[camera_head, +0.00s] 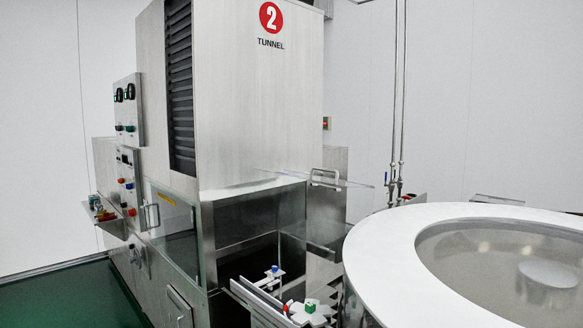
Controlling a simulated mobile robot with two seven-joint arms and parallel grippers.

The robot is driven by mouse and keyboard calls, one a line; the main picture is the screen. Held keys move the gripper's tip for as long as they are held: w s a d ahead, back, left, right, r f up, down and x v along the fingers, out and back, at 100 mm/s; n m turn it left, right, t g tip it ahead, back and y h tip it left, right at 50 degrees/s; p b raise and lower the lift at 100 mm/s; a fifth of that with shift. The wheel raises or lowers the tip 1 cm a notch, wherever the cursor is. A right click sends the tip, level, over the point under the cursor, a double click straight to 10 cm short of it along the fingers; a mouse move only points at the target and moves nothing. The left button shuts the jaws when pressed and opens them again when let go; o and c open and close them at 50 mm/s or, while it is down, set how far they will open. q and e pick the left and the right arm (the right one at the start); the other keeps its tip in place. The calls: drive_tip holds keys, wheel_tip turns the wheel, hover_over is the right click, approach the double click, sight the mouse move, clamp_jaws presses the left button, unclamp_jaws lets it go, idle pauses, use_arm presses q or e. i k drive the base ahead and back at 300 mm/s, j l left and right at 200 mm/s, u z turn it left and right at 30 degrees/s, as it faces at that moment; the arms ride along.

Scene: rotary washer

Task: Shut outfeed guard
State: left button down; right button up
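A clear panel with a metal handle (326,178), seemingly the outfeed guard (350,183), juts out nearly level from the front of the tunnel housing (262,100). It is seen almost edge-on, and its hinge line is hard to make out. Below it the steel outfeed opening (255,225) is uncovered, with a dark inside. A metal outfeed chute (258,300) comes out of the opening's lower part. Neither of my grippers shows in this view, and nothing is seen touching the panel or its handle.
A round white-rimmed table (395,262) with a clear top fills the right foreground. Small fittings with blue (274,271) and green (310,306) parts sit at the chute. Control boxes (128,108) and a windowed side door (174,230) are left. Green floor (75,300) lies clear at lower left.

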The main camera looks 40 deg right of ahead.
sight(336, 181)
drive_tip(key=i+l+u, duration=0.15)
drive_tip(key=i, duration=0.6)
drive_tip(key=i+l+u, duration=0.15)
drive_tip(key=i, duration=0.6)
drive_tip(key=u, duration=5.4)
drive_tip(key=k+l, duration=0.05)
